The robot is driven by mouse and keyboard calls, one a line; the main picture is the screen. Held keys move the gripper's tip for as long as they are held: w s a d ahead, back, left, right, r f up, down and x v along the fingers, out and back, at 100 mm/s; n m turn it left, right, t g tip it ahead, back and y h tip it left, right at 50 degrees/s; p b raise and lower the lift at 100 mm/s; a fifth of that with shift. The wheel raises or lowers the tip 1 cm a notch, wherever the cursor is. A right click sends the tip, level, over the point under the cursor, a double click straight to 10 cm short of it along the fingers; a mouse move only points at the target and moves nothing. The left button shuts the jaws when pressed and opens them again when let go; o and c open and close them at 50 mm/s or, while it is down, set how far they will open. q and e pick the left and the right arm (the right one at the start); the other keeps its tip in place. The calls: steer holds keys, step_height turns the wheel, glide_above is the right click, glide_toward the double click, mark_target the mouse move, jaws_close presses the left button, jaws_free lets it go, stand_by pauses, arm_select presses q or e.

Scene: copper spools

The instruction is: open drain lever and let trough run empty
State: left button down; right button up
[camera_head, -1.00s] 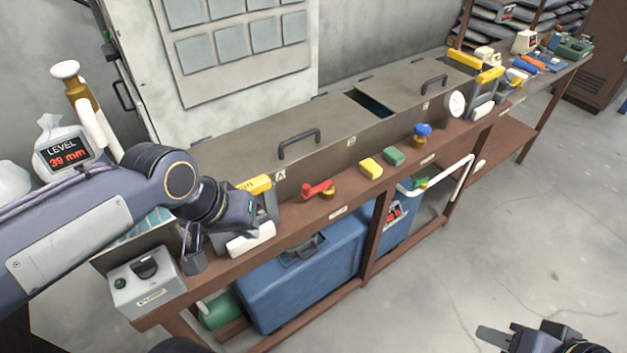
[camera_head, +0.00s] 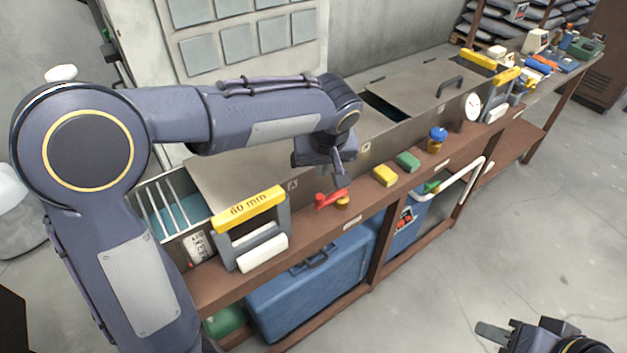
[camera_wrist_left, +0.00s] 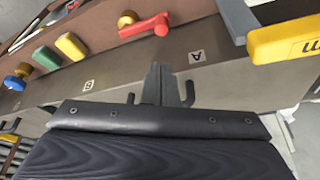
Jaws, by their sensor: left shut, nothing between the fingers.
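The red drain lever (camera_head: 328,200) sits on a brass fitting on the front ledge of the long metal trough (camera_head: 375,158). It also shows in the left wrist view (camera_wrist_left: 145,27), lying sideways along the ledge. Teal liquid shows at the trough's left end (camera_head: 188,214). My left gripper (camera_head: 342,182) is shut and empty, just above the lever in the head view; in the left wrist view its fingers (camera_wrist_left: 160,84) appear apart from the lever. My right gripper (camera_head: 494,334) is at the bottom right, away from the bench; its jaw state is unclear.
A yellow block (camera_head: 385,176), a green block (camera_head: 407,161) and a blue-capped brass piece (camera_head: 437,138) stand along the ledge right of the lever. A yellow "60 mm" frame (camera_head: 250,205) stands left of it. A blue tank (camera_head: 310,295) sits below. The floor at right is clear.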

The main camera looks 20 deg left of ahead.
arm_select(q)
steer(key=p, duration=0.1)
glide_toward(331, 195)
steer(key=a+f, duration=0.2)
steer(key=f, duration=0.1)
steer(key=w+a+f, duration=0.1)
steer(key=a+f, duration=0.1)
steer(key=shift+w+f, duration=0.1)
steer(key=shift+f, duration=0.1)
stand_by(0.4)
